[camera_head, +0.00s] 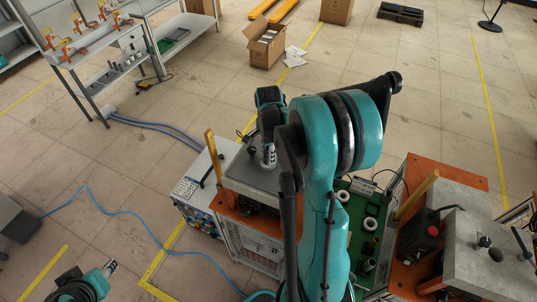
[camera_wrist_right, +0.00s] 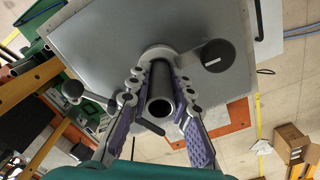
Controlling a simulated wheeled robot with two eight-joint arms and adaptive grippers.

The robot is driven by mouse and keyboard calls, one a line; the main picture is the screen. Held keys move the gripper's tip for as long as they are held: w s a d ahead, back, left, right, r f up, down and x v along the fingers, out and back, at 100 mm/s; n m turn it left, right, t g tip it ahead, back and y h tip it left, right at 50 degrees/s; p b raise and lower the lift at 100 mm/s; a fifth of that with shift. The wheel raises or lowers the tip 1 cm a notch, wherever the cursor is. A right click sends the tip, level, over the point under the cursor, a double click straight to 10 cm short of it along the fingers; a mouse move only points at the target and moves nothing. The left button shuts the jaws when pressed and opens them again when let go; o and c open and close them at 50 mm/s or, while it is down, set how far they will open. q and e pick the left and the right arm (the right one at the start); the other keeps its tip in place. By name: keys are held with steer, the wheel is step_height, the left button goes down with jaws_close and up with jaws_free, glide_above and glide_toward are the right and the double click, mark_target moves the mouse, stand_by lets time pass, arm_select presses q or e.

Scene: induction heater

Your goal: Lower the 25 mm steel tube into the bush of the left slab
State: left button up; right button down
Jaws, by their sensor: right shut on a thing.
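The left slab (camera_head: 240,172) is a grey plate on an orange-topped stand, left of my right arm in the head view. It fills the upper part of the right wrist view (camera_wrist_right: 100,40). My right gripper (camera_head: 268,157) is over the slab, shut on the dark steel tube (camera_wrist_right: 161,82). The tube's open near end faces the wrist camera between the purple finger pads. Its far end points at a grey ring, the bush (camera_wrist_right: 153,51), on the slab; I cannot tell how deep it sits. My left gripper (camera_head: 109,268) is low at the left, away from the slab, its jaws unclear.
A black knob lever (camera_wrist_right: 217,55) and another knob (camera_wrist_right: 73,90) flank the tube. A green tray (camera_head: 352,243) with white rings stands right of my arm. The right slab (camera_head: 465,268) is farther right. A shelf (camera_head: 95,40) stands back left; the floor between is mostly clear.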

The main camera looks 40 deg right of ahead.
steer(key=c, duration=1.3)
jaws_free()
steer(key=shift+r, duration=0.1)
step_height(320, 180, up, 12)
steer(key=shift+f, duration=0.1)
steer(key=s+a+f+n+t+b, duration=0.2)
steer(key=s+a+f+n+b, duration=0.1)
steer(key=a+f+n+b, duration=0.3)
steer(key=s+a+f+n+t+b, duration=0.2)
steer(key=s+a+f+n+b, duration=0.1)
steer(key=a+f+n+b, duration=0.4)
steer(key=s+a+f+n+t+b, duration=0.3)
steer(key=a+f+n+b, duration=0.4)
steer(key=f+b, duration=0.2)
steer(key=shift+s+a+f, duration=0.15)
steer(key=shift+s+f, duration=0.25)
